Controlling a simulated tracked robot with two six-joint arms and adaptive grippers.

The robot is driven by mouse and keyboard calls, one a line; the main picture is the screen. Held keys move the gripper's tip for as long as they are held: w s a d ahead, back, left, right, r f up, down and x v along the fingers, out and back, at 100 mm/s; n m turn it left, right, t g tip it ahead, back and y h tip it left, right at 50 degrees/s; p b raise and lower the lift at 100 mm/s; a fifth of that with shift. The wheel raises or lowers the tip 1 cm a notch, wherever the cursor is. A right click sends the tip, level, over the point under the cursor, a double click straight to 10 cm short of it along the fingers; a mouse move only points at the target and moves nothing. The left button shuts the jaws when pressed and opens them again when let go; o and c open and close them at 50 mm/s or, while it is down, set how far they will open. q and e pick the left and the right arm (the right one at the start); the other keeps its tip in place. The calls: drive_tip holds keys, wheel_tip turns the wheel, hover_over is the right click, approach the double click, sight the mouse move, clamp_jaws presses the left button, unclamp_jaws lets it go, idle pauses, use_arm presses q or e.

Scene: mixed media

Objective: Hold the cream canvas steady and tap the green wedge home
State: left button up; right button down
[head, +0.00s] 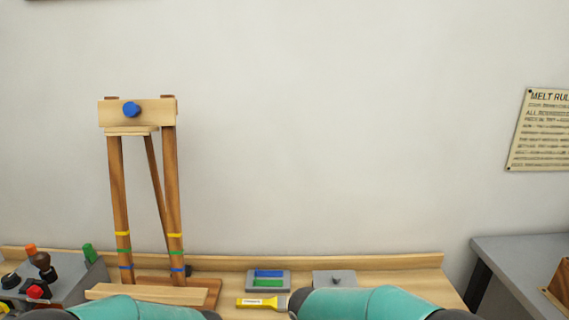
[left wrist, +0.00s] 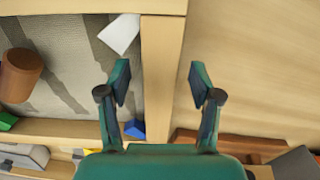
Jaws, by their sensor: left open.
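In the left wrist view, a wooden frame (left wrist: 163,45) with pale bars borders a grey-brown panel (left wrist: 70,75) with darker streaks; I cannot tell for sure whether this is the cream canvas. A green wedge (left wrist: 7,121) sits at the far left, by the lower bar, partly cut off. A blue wedge (left wrist: 135,129) is in the corner where the bars meet. My left gripper (left wrist: 160,75) is open, its fingers apart on either side of the upright bar; contact is not clear. My right gripper is in neither view. The head view shows only teal arm links.
A brown cylinder (left wrist: 21,75) and a white piece (left wrist: 120,33) show over the panel.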

use_arm(q)
wheel_tip(320, 180, up, 12)
idle(0.5)
drive_tip(key=shift+f, duration=0.1)
